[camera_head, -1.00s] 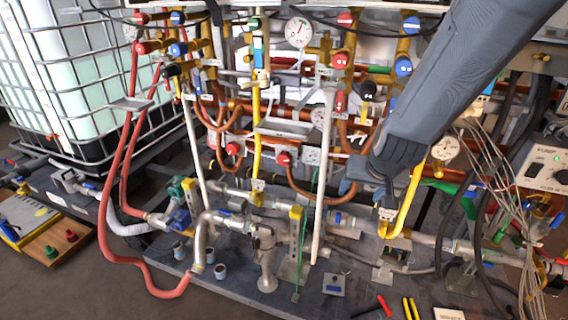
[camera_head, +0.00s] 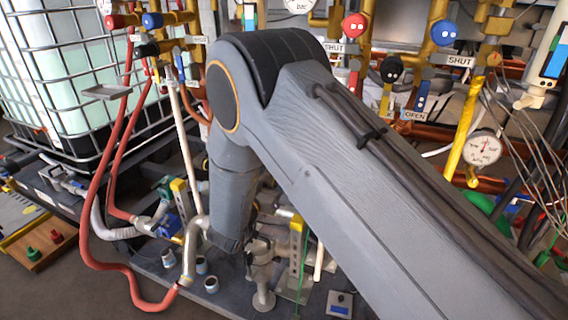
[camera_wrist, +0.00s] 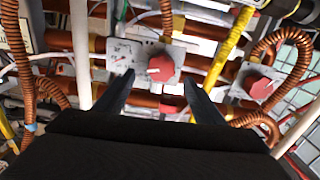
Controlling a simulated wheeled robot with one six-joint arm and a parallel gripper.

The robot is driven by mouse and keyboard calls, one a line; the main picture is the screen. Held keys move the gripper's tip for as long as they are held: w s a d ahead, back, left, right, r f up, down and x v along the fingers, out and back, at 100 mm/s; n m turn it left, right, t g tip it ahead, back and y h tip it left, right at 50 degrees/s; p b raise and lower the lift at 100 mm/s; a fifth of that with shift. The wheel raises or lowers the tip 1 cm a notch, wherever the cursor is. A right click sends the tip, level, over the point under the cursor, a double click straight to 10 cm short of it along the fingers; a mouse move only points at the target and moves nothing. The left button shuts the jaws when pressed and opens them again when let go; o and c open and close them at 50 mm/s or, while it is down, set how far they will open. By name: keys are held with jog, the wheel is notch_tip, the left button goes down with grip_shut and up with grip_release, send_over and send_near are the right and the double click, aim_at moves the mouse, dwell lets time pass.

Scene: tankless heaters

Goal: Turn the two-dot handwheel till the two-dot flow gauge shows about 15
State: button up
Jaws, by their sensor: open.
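In the wrist view, my gripper (camera_wrist: 158,78) is open and empty, with its two dark fingers on either side of and below a red handwheel (camera_wrist: 160,68) on a grey plate. No contact is clear. A second red handwheel (camera_wrist: 262,83) is to the right. I cannot tell how many dots these carry. In the head view my arm hides the gripper and the lower handwheels.
In the head view, two-dot red (camera_head: 353,26), blue (camera_head: 444,32) and black (camera_head: 391,68) knobs are at upper right, near a round gauge (camera_head: 482,148). Copper pipes (camera_wrist: 60,67) and a yellow pipe (camera_wrist: 229,45) crowd the wrist view. A caged tank (camera_head: 70,80) stands left.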

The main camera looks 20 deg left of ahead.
jog(key=w, duration=0.6)
jog(key=shift+w, duration=0.25)
jog(key=shift+d, duration=0.15)
jog(key=c, duration=1.1)
jog(key=shift+o, duration=0.2)
jog(key=shift+m, duration=0.3)
jog(key=shift+f+m+b, duration=0.1)
jog(key=shift+m+b, duration=0.95)
jog(key=shift+m, duration=7.25)
